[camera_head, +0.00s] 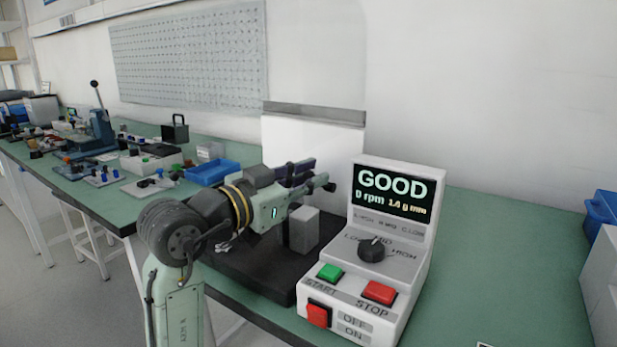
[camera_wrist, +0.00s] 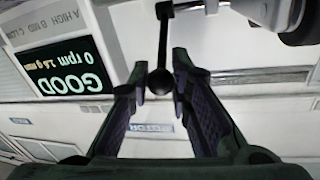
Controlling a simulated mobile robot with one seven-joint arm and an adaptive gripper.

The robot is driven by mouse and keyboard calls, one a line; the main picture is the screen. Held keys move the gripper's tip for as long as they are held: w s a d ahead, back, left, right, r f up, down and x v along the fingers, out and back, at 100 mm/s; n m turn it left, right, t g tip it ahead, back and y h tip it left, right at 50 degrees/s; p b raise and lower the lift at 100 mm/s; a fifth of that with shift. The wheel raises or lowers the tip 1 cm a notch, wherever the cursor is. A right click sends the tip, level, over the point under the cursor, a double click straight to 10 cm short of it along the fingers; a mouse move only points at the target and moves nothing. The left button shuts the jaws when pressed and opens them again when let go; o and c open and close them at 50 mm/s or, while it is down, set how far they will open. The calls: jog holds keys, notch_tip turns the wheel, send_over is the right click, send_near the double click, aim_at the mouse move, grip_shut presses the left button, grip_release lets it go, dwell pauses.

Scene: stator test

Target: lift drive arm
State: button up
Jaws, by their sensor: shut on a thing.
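The drive arm shows in the wrist view as a dark rod (camera_wrist: 163,35) ending in a black ball knob (camera_wrist: 160,81). My gripper (camera_wrist: 160,83) has its two purple-and-black fingers on either side of the knob and is shut on it. In the head view my gripper (camera_head: 308,178) is over the dark base of the test machine (camera_head: 262,262), and a small black knob (camera_head: 330,187) shows at its fingertips. Much of the drive arm and machine is hidden behind my arm in the head view.
A white control box (camera_head: 400,255) stands right of my gripper. Its screen (camera_head: 392,192) reads GOOD and 0 rpm; below are green (camera_head: 329,272) and red (camera_head: 379,292) buttons. A blue tray (camera_head: 213,172) lies behind left. The green bench (camera_head: 500,260) is mostly clear at right.

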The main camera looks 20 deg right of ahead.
grip_shut()
jog(key=shift+w+r, duration=0.1)
jog(key=shift+r, duration=0.05)
